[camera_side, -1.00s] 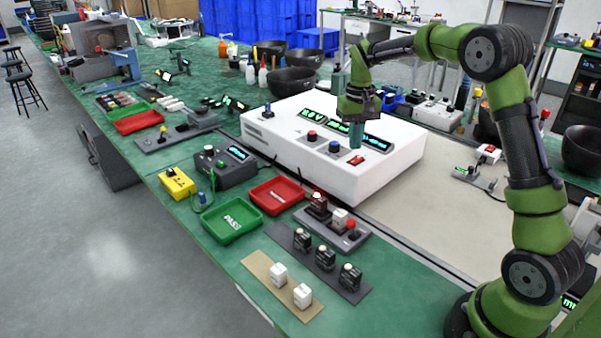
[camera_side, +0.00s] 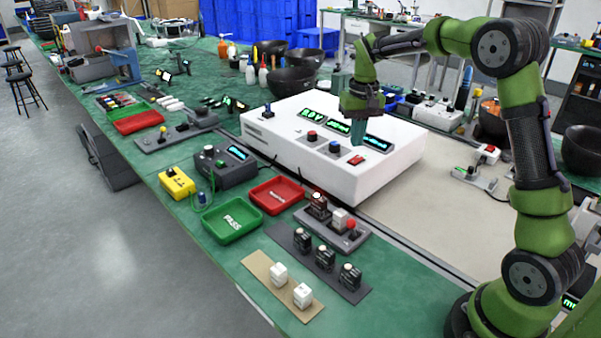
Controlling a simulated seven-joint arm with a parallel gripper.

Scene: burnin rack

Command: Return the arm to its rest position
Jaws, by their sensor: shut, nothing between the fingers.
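My green arm rises from its base at the lower right and bends over the white rack unit. My gripper (camera_side: 358,132) points down above the top of the white unit (camera_side: 290,150), close to the red rocker switch (camera_side: 356,160) and the lit displays (camera_side: 338,128). The fingers are together with nothing seen between them. The fingertips look slightly above the unit's top; I cannot tell the exact gap.
In front of the unit are a green PASS tray (camera_side: 231,219), a red tray (camera_side: 277,195), a grey fixture (camera_side: 333,222) with a red-topped lever, and a dark strip with several black modules (camera_side: 325,258). A tan strip (camera_side: 258,264) holds white blocks. Black bowls (camera_side: 292,80) stand behind.

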